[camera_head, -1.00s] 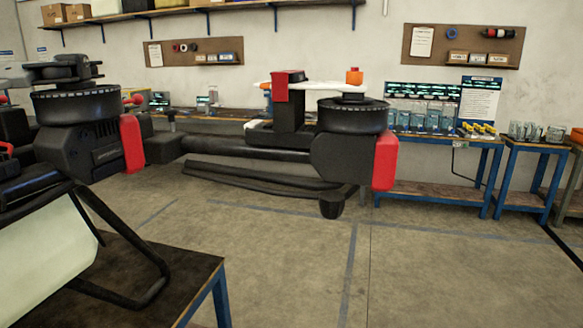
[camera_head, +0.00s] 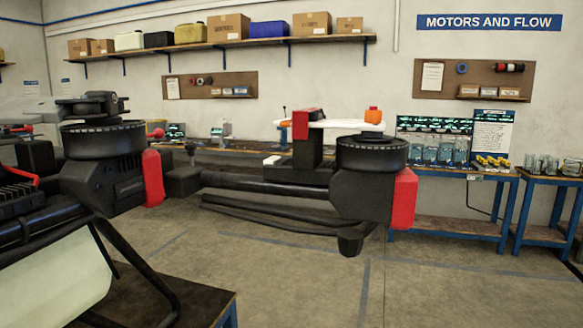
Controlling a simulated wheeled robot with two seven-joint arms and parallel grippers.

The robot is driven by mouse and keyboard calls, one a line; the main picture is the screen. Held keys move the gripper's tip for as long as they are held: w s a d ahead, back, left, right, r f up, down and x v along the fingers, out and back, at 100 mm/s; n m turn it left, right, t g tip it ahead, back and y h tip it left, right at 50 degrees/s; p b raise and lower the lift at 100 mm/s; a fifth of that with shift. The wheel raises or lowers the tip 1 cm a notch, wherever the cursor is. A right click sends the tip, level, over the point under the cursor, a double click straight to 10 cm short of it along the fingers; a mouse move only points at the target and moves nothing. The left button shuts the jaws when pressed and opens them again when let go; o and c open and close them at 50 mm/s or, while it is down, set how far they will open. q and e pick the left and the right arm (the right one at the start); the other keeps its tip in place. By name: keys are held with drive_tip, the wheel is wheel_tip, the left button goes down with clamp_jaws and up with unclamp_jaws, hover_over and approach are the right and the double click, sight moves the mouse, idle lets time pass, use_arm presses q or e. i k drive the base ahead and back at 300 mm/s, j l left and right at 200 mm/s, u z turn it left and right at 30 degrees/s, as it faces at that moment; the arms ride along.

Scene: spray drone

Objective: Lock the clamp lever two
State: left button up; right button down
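The black spray drone (camera_head: 105,180) fills the left side, and one of its tubular arms (camera_head: 265,187) reaches right to a round black motor (camera_head: 372,153). A red cover (camera_head: 403,198) is on that arm's end, and another red cover (camera_head: 152,178) is on the nearer motor unit. An upright black piece with a red top (camera_head: 306,124) shows beside the far motor. I cannot tell which part is clamp lever two, or whether any lever is locked. A red lever-like part (camera_head: 24,180) shows at the left edge. Neither of my grippers is in view.
The drone's stand table (camera_head: 160,305) is at the bottom left. Blue-framed benches (camera_head: 455,229) with parts line the back wall, below a shelf (camera_head: 225,44) with boxes and pegboards (camera_head: 470,80). The grey floor (camera_head: 455,285) at the lower right is clear.

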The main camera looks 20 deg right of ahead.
sight(158, 133)
drive_tip(key=i+l+u, duration=0.15)
drive_tip(key=l+u, duration=0.35)
drive_tip(key=i+l+u, duration=0.1)
drive_tip(key=l+u, duration=0.2)
drive_tip(key=u, duration=0.2)
drive_tip(key=l+u, duration=0.5)
drive_tip(key=l, duration=0.45)
drive_tip(key=k+l+u, duration=0.15)
drive_tip(key=l, duration=0.8)
drive_tip(key=k+l+u, duration=0.1)
drive_tip(key=l, duration=0.35)
drive_tip(key=k+l+u, duration=0.1)
drive_tip(key=l, duration=0.35)
drive_tip(key=k+l, duration=0.15)
drive_tip(key=l, duration=0.25)
drive_tip(key=k+j, duration=0.1)
